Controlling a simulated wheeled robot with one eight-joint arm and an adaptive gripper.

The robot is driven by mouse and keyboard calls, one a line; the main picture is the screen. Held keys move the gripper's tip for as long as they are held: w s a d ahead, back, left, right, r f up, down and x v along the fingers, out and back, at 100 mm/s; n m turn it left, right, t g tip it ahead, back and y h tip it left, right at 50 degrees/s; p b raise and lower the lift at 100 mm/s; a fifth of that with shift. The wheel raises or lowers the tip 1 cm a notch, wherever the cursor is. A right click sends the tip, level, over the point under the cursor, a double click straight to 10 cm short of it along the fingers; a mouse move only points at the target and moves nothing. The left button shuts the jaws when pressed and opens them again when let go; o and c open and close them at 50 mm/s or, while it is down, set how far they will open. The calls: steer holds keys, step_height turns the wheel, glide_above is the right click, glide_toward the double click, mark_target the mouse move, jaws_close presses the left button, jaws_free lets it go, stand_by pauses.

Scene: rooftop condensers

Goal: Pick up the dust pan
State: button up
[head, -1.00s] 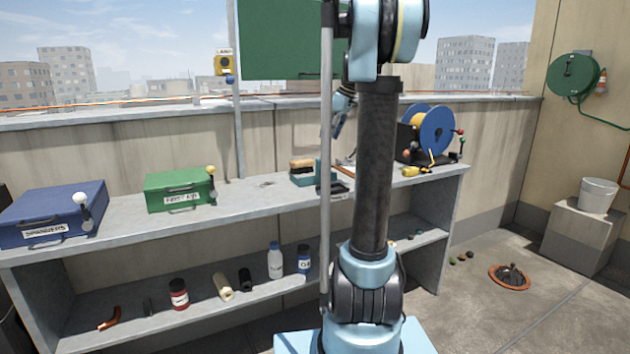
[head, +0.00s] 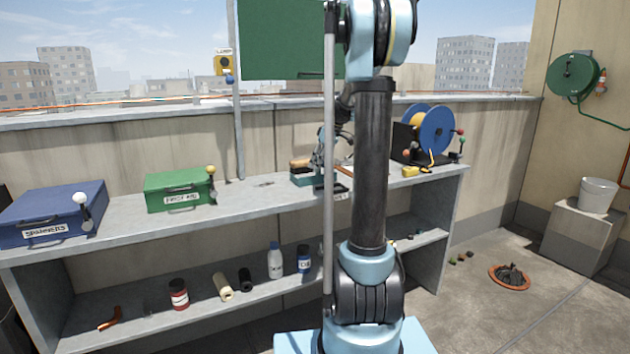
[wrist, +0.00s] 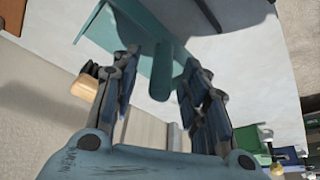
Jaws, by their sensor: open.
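The teal dust pan (head: 300,181) lies on the shelf's top surface, left of my arm, partly hidden behind a pole and my arm. In the wrist view the dust pan (wrist: 160,66) fills the upper middle, and its rounded handle points toward my gripper. My gripper (wrist: 162,72) is open, with one finger on each side of the handle. I cannot tell whether either finger touches it. In the head view my gripper (head: 321,153) hangs just over the dust pan. A tan brush (head: 301,164) is at the dust pan, and it also shows left of the fingers (wrist: 86,96).
The grey shelf unit (head: 110,235) carries a green first aid box (head: 178,190) and a blue spanners box (head: 52,212) on the left. A blue cable reel (head: 436,130) stands on the right. The top between the green box and the dust pan is mostly clear.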

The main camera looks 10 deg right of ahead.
steer(key=shift+x, duration=0.9)
jaws_close()
steer(key=shift+r, duration=0.15)
